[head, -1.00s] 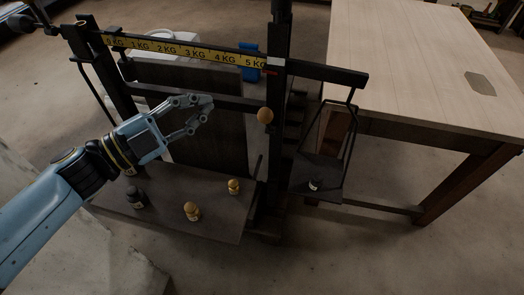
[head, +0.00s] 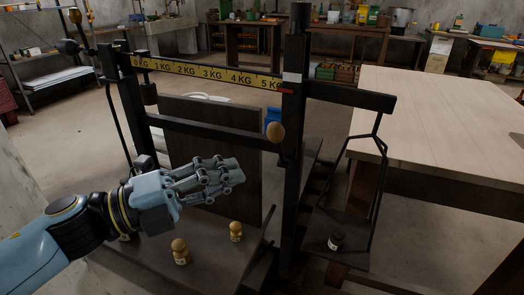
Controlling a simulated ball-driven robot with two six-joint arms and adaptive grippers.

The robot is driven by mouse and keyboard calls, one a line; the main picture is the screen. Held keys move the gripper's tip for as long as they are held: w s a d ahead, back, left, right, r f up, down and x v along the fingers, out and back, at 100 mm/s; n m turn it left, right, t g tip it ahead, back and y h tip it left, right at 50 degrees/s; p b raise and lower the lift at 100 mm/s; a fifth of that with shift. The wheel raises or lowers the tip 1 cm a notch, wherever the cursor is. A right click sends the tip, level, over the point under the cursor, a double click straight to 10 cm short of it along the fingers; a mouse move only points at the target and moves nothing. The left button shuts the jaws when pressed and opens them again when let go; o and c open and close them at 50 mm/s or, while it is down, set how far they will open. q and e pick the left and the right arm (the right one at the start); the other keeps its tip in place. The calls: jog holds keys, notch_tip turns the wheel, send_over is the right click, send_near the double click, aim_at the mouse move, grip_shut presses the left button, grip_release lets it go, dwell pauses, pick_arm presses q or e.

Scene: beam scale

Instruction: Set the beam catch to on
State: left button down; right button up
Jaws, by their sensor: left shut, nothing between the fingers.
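The dark beam scale (head: 295,185) stands ahead of me, with a yellow band (head: 213,74) marked in KG along its beam. A round wooden knob (head: 275,132) sits at the left side of its upright post; it may belong to the beam catch, but its setting is not clear. My left gripper (head: 238,172) is shut and empty, pointing right in front of the scale's dark back panel (head: 230,135). In the picture it lies below and left of the knob, apart from it. My right gripper is not in view.
Two brass-coloured weights (head: 181,252) (head: 236,231) stand on the scale's platform. A dark weight (head: 337,240) sits on the hanging pan (head: 352,250) at right. A pale wooden table (head: 440,115) stands to the right. Shelves and benches line the back.

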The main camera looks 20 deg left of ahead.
pick_arm(q)
jog(key=w+d, duration=0.3)
jog(key=w, duration=0.3)
jog(key=shift+w+r, duration=0.4)
jog(key=shift+p, duration=0.3)
